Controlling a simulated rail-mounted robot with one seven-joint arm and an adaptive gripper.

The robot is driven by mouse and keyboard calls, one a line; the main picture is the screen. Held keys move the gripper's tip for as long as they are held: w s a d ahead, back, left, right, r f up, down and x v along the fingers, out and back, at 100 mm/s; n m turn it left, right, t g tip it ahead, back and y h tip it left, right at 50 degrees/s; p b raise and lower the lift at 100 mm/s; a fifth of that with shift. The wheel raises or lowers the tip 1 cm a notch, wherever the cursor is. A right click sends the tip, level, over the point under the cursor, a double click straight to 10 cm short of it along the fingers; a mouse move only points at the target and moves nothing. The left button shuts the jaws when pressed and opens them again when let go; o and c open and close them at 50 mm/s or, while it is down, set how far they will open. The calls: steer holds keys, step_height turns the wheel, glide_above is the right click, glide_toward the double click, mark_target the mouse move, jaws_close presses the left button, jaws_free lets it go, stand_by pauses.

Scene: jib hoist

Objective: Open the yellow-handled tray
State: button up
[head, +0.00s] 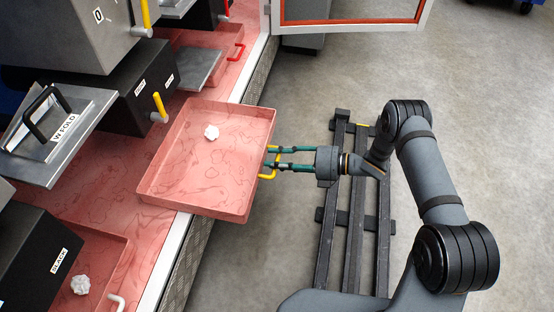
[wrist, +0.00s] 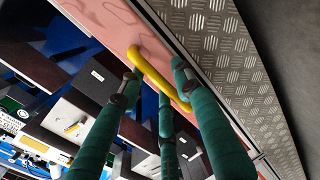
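The yellow-handled tray (head: 180,200) is a shallow pink tray, pulled well out past the counter's front edge. My gripper (head: 269,158) reaches the handle from the right with teal fingers. In the wrist view the yellow handle (wrist: 158,75) runs between the fingertips of my gripper (wrist: 157,80), with fingers on both sides close against it. Exact contact at the tips is partly hidden.
A red-handled tray (head: 222,40) sits farther back, and another pink tray (head: 118,258) with a pale handle lies at lower left. A red-edged frame (head: 350,22) is at the top. The floor right of my arm is clear.

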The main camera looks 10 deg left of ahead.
steer(key=d+r, duration=0.2)
steer(key=d, duration=0.9)
steer(key=shift+s+d+r, duration=0.2)
steer(key=shift+s+d, duration=0.1)
steer(key=shift+d, duration=0.1)
steer(key=shift+a, duration=0.1)
steer(key=a, duration=0.4)
steer(key=a+f, duration=0.1)
steer(key=a, duration=0.3)
steer(key=a+f, duration=0.1)
steer(key=a, duration=0.2)
steer(key=shift+w+a+f, duration=0.2)
steer(key=shift+w+a, duration=0.05)
steer(key=shift+a, duration=0.45)
